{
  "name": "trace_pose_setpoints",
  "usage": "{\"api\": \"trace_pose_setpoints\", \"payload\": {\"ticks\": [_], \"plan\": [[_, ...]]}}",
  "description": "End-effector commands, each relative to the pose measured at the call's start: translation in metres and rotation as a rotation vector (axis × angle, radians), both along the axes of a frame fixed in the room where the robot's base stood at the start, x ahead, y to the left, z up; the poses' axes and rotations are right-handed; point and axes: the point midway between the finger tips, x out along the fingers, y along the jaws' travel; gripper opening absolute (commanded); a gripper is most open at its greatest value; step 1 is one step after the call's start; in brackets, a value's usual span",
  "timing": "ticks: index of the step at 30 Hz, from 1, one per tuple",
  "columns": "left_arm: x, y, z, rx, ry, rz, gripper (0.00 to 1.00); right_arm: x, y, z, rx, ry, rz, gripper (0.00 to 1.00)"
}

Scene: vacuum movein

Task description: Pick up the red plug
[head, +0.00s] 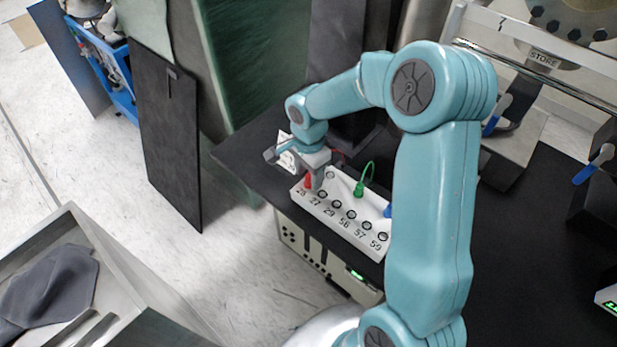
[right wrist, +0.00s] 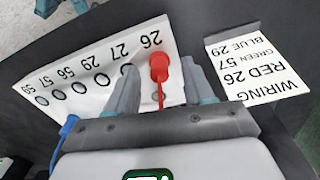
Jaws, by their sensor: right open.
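The red plug (head: 308,182) stands at the left end of the white socket panel (head: 340,207), by the number 26. In the right wrist view the red plug (right wrist: 160,66) shows between my right gripper's two grey fingers, with its red lead running back toward the gripper body. My right gripper (head: 317,178) is open around the plug; the fingers (right wrist: 160,85) look apart from it on both sides. I cannot tell how fully the plug sits in its socket. My left gripper is out of view.
A green plug (head: 360,188) and a partly hidden blue plug (head: 388,211) are at the panel. A wiring card (right wrist: 258,68) reading red 26, green 57, blue 29 lies beside it. A grey bin (head: 150,290) stands lower left.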

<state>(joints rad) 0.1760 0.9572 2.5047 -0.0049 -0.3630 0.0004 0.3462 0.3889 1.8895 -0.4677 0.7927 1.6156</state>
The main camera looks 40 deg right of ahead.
Motion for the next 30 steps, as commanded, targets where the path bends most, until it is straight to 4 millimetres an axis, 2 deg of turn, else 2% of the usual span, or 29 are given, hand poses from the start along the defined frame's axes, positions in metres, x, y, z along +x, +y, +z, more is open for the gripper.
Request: {"api": "trace_pose_setpoints", "payload": {"ticks": [3,9,10,14,15,25,30], "plan": [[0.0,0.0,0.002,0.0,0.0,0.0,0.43,0.0,0.0,-0.009,0.001,0.001,0.001,0.52],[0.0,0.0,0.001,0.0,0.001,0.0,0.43,0.0,0.0,-0.01,0.001,-0.001,0.0,0.52],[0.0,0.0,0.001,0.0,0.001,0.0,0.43,0.0,0.0,-0.01,0.001,-0.001,0.0,0.45],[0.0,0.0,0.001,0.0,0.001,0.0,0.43,0.0,0.0,-0.009,0.001,-0.001,0.0,0.03],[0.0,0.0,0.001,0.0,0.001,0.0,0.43,0.0,0.0,-0.009,0.001,-0.001,0.0,0.0],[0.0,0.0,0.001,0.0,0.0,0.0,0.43,0.001,0.0,-0.007,0.0,-0.002,0.0,0.0],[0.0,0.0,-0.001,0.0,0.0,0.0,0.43,0.002,0.0,0.008,-0.001,-0.006,-0.001,0.0]]}}
